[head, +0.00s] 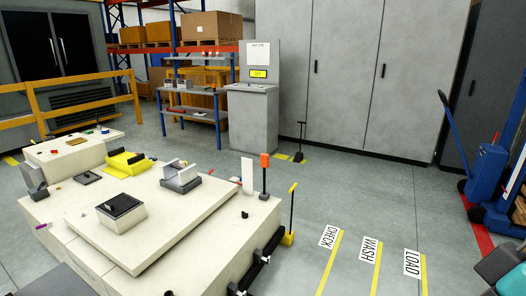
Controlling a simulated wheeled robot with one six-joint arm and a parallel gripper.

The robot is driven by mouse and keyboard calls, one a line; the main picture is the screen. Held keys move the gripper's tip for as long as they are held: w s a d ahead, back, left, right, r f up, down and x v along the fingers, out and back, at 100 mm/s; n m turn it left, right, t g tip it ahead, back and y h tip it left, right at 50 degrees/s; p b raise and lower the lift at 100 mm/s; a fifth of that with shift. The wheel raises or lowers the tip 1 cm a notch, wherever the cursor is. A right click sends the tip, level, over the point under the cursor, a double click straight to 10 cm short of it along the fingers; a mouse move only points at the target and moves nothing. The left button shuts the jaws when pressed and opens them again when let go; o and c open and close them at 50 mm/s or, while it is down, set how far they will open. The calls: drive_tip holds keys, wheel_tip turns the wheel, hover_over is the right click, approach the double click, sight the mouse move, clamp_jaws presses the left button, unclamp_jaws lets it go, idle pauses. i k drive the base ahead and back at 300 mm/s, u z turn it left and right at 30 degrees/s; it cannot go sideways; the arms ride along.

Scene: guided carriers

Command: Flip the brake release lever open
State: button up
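A large cream carrier (185,240) fills the lower left of the head view. At its right corner stands a black post with an orange block on top (264,162). Just right of it, a lever with a yellow top (293,188) stands nearly upright on a yellow base. Another black T-topped lever (300,140) stands on the floor by the grey cabinets. I cannot tell which of these is the brake release lever. My gripper is not clearly in view, so nothing shows it touching any of them.
A grey console (252,115) stands behind. Floor signs CHECK, WASH and LOAD (412,263) mark open floor right. A blue pallet truck (487,165) stands at the right edge.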

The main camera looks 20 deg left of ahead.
sight(43, 225)
drive_tip(key=i, duration=7.2)
drive_tip(key=u, duration=2.85)
drive_tip(key=i, duration=4.35)
